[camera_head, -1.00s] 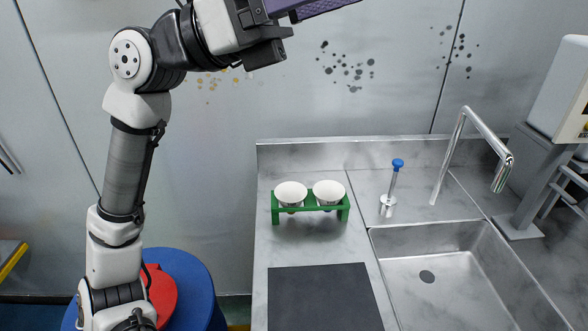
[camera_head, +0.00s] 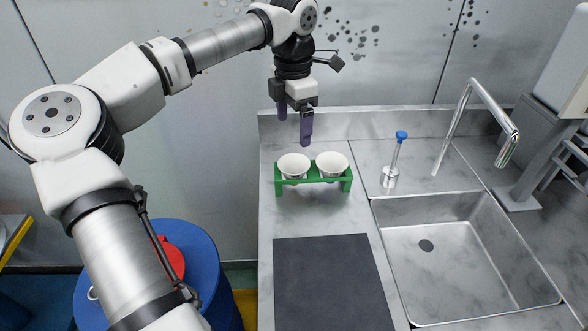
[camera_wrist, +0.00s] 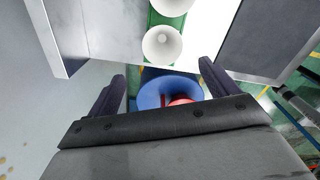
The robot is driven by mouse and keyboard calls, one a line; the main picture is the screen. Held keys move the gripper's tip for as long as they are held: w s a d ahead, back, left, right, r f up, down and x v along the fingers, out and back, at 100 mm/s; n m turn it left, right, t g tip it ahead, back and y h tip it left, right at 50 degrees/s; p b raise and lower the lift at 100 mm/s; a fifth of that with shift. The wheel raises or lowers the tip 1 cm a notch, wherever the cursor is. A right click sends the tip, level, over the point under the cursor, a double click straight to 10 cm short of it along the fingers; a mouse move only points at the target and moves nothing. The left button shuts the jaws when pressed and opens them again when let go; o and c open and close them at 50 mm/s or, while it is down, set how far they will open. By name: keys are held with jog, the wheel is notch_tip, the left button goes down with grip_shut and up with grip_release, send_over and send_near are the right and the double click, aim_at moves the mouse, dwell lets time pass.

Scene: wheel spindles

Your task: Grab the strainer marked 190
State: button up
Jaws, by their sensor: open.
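Two white cup-like strainers, a left one (camera_head: 294,166) and a right one (camera_head: 332,164), sit side by side in a green rack (camera_head: 313,181) on the counter. No number is readable on either, so I cannot tell which is marked 190. My gripper (camera_head: 294,131) is open and empty, fingers pointing down, above and just behind the left strainer. In the wrist view, one strainer (camera_wrist: 162,44) lies beyond the gap between the fingers, apart from them. The other strainer (camera_wrist: 172,5) is cut by the top edge.
A dark mat (camera_head: 330,285) lies in front of the rack. A metal dispenser with a blue knob (camera_head: 401,136), a sink (camera_head: 460,255) and a tall faucet (camera_head: 468,90) are to the right. A blue barrel (camera_head: 205,270) stands left of the counter.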

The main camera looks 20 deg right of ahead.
send_near(294, 159)
notch_tip(294, 159, down, 2)
jog(key=s, duration=0.2)
jog(key=shift+s+a+f+p, duration=0.15)
jog(key=shift+f+p, duration=0.35)
jog(key=shift+f, duration=0.45)
jog(key=shift+s+a+f+p, duration=0.15)
jog(key=shift+f+p, duration=0.3)
jog(key=shift+f, duration=0.45)
jog(key=shift+s+a+f+p, duration=0.1)
jog(key=shift+a+f+p, duration=0.1)
jog(key=shift+f+p, duration=0.55)
jog(key=shift+f, duration=0.15)
jog(key=c, duration=1)
